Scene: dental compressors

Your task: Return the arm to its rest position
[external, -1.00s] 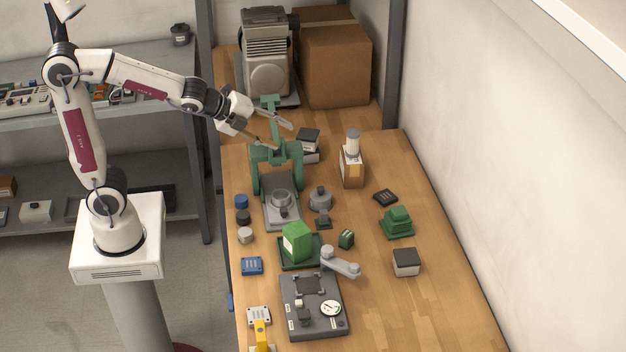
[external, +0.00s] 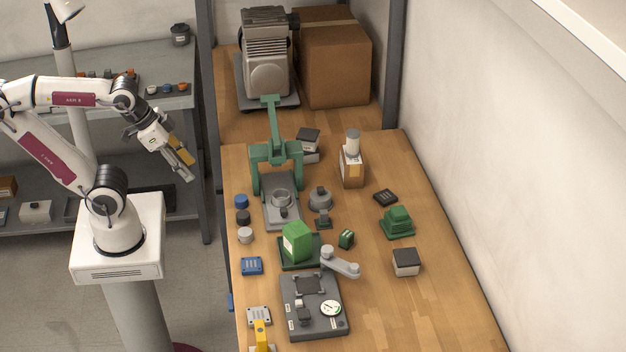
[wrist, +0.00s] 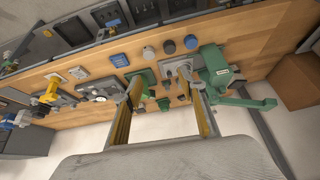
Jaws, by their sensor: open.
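My gripper (external: 183,168) is open and empty, off the left edge of the workbench and in front of the grey shelf. It hangs tilted down and to the right in the external view. In the wrist view my gripper (wrist: 160,90) shows two apart fingers with yellow-brown inner faces and nothing between them. My arm is folded back over its white base, with the elbow at the left edge of the external view. The green press (external: 277,152) stands on the bench, apart from my gripper.
The wooden workbench (external: 450,310) holds a green block (external: 297,242), a gauge fixture (external: 312,305), a grey lever (external: 340,262) and several small parts. A compressor (external: 266,60) and cardboard box (external: 334,57) stand at the back. The grey shelf (external: 150,112) is behind my arm.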

